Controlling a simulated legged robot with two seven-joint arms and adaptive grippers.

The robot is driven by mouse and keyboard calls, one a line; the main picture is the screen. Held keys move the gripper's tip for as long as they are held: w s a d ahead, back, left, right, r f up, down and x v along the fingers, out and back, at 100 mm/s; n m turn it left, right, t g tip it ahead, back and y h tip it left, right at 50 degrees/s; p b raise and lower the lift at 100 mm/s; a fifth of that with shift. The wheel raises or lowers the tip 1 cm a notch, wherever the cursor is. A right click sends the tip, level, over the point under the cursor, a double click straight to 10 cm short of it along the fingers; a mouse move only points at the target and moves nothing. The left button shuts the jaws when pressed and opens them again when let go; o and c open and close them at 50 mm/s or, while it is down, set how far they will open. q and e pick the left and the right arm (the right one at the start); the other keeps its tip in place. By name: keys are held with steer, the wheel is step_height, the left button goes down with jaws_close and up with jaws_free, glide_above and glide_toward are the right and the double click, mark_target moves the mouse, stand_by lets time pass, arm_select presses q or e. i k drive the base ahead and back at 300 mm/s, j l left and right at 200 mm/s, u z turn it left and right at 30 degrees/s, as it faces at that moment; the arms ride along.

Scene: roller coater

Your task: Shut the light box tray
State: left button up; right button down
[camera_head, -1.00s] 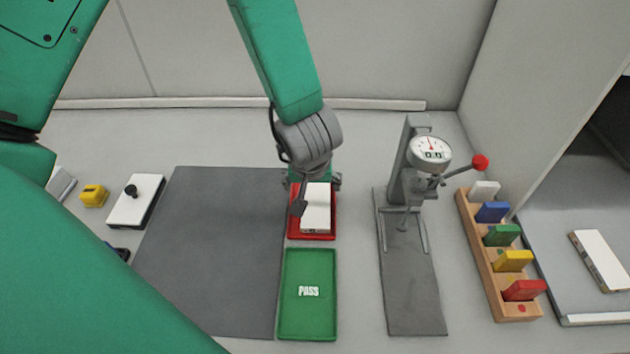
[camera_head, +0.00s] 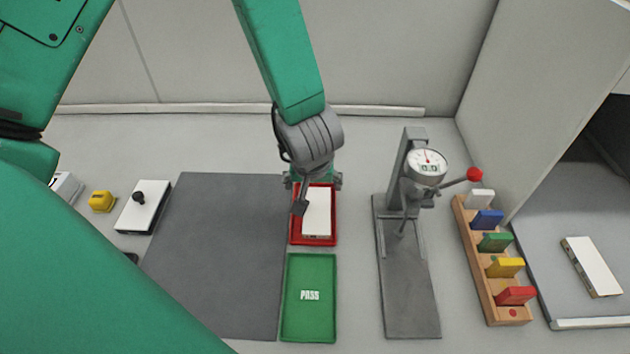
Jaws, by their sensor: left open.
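The light box tray (camera_head: 568,292) is a grey flat tray at the right, standing out of the dark opening of the light box (camera_head: 606,128). A white strip (camera_head: 606,323) runs along its front edge. A white block (camera_head: 591,266) lies on the tray. My left gripper (camera_head: 318,192) is open over the far part of a red tray (camera_head: 313,242), beside a white block (camera_head: 317,213) lying there. It is far to the left of the light box tray. One dark finger shows clearly; the other is partly hidden. My right gripper is not in view.
Between my left gripper and the light box stand a dial gauge stand (camera_head: 408,262) with a red-knobbed lever and a wooden rack (camera_head: 481,266) of coloured blocks. A green PASS tray (camera_head: 310,318) and a grey mat (camera_head: 215,255) lie nearer and left.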

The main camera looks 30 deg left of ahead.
mark_target(597, 207)
steer(key=k+l, duration=0.8)
steer(key=k, duration=0.05)
